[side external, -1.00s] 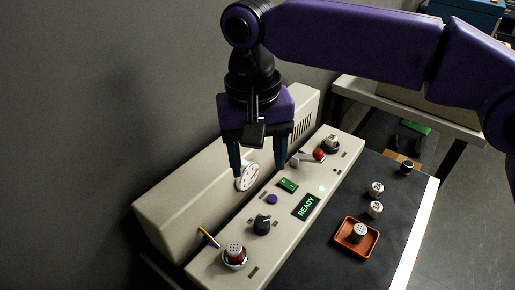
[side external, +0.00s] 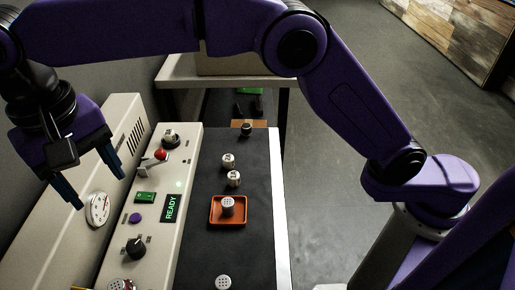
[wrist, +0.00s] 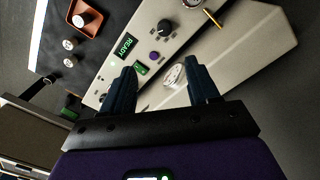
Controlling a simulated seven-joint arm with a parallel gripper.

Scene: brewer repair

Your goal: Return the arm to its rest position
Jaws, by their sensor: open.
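My purple gripper (side external: 98,192) hangs over the beige brewer (side external: 113,143) in the side external view. Its two dark blue fingers are apart with nothing between them. In the wrist view the open fingers (wrist: 160,72) point toward the brewer, with the white round gauge (wrist: 174,75) near the right finger. The gauge also shows just beyond the fingertips in the side external view (side external: 98,209). I cannot tell the exact height of the fingers above the brewer.
The brewer's panel carries a lit READY display (side external: 171,208), a black knob (side external: 135,247), a purple button (side external: 135,218), a green switch (side external: 145,197) and a red-tipped lever (side external: 160,155). An orange tray (side external: 213,222) and several small capped pieces stand on the dark mat (side external: 255,200).

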